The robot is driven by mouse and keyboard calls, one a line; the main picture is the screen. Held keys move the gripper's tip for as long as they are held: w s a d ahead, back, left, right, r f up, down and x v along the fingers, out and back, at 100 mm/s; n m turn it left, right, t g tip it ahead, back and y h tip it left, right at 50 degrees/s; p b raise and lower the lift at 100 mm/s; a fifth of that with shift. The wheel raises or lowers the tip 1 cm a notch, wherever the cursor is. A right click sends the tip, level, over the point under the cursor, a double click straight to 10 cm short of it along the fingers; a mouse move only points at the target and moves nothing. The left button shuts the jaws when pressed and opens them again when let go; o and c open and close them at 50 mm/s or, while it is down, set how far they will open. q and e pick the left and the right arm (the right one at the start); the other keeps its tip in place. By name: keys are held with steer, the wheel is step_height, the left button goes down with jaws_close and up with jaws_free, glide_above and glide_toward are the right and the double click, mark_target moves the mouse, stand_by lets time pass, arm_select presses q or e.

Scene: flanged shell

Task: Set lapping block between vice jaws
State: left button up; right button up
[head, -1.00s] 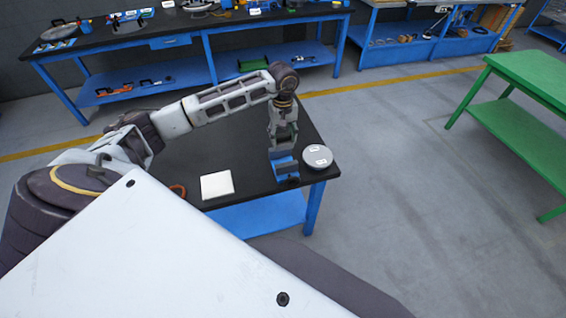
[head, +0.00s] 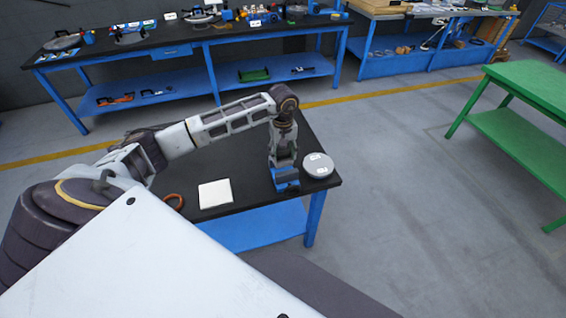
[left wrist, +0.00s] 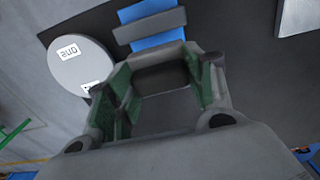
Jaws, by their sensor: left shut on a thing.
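My left gripper (head: 284,160) points down over the right end of the near black-topped bench, just above the blue vice (head: 286,183). In the left wrist view, its green-padded fingers (left wrist: 160,90) are shut on a dark grey block (left wrist: 162,77), which I take for the lapping block. In the head view the block is hidden by the gripper. My right gripper is not in view.
A round grey disc (head: 318,167) with white labels lies close to the vice's right. A green table (head: 530,85) stands right, and long benches (head: 190,42) stand behind.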

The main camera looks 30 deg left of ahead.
mark_target(283, 161)
arm_select(q)
steer(key=shift+f, duration=0.5)
step_height(283, 161, down, 3)
steer(key=shift+r+b, duration=0.1)
steer(key=shift+b, duration=0.8)
steer(key=shift+f, duration=0.55)
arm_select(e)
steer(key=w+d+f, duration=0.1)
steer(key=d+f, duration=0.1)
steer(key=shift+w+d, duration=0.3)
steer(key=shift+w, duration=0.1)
arm_select(q)
steer(key=shift+f+b, duration=0.15)
steer(key=shift+b, duration=0.2)
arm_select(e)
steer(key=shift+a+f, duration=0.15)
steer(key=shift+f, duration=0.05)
